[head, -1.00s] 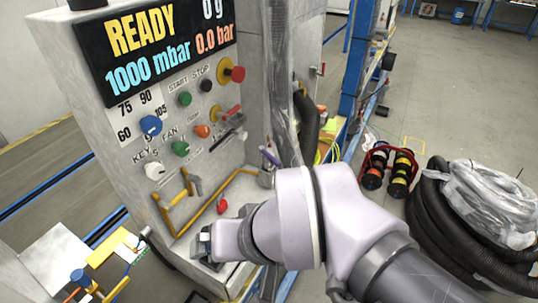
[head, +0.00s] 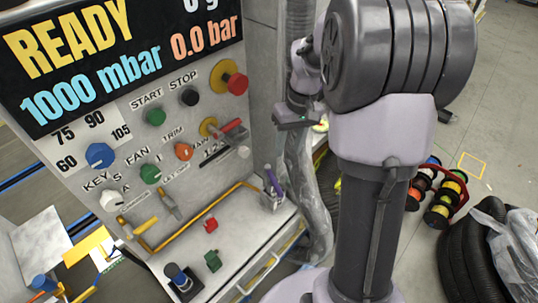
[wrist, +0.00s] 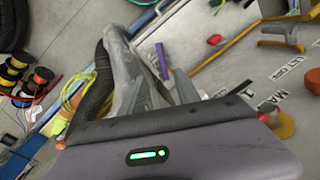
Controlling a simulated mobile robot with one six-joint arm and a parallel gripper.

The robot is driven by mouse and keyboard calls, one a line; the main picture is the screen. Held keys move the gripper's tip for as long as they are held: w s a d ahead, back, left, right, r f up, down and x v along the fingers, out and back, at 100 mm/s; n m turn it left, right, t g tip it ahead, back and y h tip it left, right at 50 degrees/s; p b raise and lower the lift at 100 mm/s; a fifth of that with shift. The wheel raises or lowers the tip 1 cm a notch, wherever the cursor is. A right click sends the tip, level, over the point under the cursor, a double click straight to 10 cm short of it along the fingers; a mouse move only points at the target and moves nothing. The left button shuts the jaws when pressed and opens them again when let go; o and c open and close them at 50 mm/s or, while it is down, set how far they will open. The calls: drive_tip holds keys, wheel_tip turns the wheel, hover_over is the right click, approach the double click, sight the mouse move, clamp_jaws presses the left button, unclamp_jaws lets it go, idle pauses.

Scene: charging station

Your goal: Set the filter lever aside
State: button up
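No readable label tells me which part is the filter lever. A red-handled lever (head: 228,128) is higher on the panel. My gripper (wrist: 158,84) shows two grey fingers apart in the wrist view, with nothing held between them. In the head view it is raised right of the panel, clear of the levers, its fingertips not clearly seen.
The shelf holds a red piece (head: 211,224), a green piece (head: 212,260), a dark blue-topped piece (head: 182,279) and a cup with a purple pen (head: 271,183). A yellow rail (head: 200,223) edges it. Cable reels (head: 441,203) and black hoses (head: 480,262) lie on the floor.

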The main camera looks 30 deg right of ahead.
sight(278, 186)
drive_tip(key=a+f+b, duration=0.1)
drive_tip(key=f+b, duration=0.1)
drive_tip(key=f, duration=0.3)
drive_tip(key=f+b, duration=0.2)
drive_tip(key=f, duration=0.3)
drive_tip(key=a+f+b, duration=0.1)
drive_tip(key=f+b, duration=0.1)
drive_tip(key=f, duration=0.4)
drive_tip(key=shift+a, duration=0.3)
drive_tip(key=shift+r, duration=0.1)
clamp_jaws()
